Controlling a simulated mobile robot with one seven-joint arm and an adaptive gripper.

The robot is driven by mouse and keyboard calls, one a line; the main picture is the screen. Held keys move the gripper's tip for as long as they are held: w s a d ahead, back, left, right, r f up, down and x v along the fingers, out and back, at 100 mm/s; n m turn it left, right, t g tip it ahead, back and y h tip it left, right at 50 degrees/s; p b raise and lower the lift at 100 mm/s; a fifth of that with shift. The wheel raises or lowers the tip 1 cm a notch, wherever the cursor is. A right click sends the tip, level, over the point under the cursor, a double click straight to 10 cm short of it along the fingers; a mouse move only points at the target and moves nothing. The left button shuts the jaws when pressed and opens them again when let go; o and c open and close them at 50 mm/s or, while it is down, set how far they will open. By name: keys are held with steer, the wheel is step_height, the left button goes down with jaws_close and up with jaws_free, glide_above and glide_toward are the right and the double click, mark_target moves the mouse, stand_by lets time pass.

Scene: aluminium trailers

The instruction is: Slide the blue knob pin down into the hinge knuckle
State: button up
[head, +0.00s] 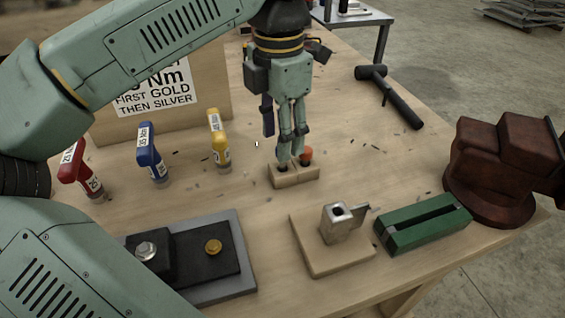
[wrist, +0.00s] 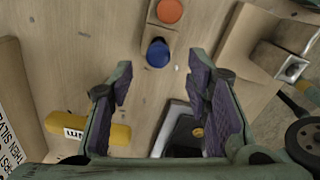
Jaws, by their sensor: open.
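My gripper (head: 292,154) points down over a small wooden block (head: 294,178) in the head view. In the wrist view its two fingers (wrist: 161,76) are spread wide with nothing between their tips. The blue knob pin (wrist: 158,53) stands in the block, just beyond the gap between the fingertips; in the head view the fingers mostly hide it. An orange knob (wrist: 170,11) stands beside it in the same block. The grey metal hinge knuckle (head: 338,222), with a dark open bore on top, stands on a square wooden board (head: 325,262).
A green slotted block (head: 423,224) and a brown vise (head: 500,165) stand right of the hinge board. Red, blue and yellow (head: 219,140) tools stand at left. A black plate with bolts (head: 190,258) lies front left. A black mallet (head: 391,98) lies at the back right.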

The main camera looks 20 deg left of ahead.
steer(key=f, duration=0.1)
steer(key=f+b, duration=0.2)
steer(key=f, duration=0.1)
steer(key=shift+w+d+f, duration=0.1)
steer(key=shift+w+d, duration=0.1)
steer(key=shift+w, duration=0.15)
jaws_close()
steer(key=shift+r, duration=0.2)
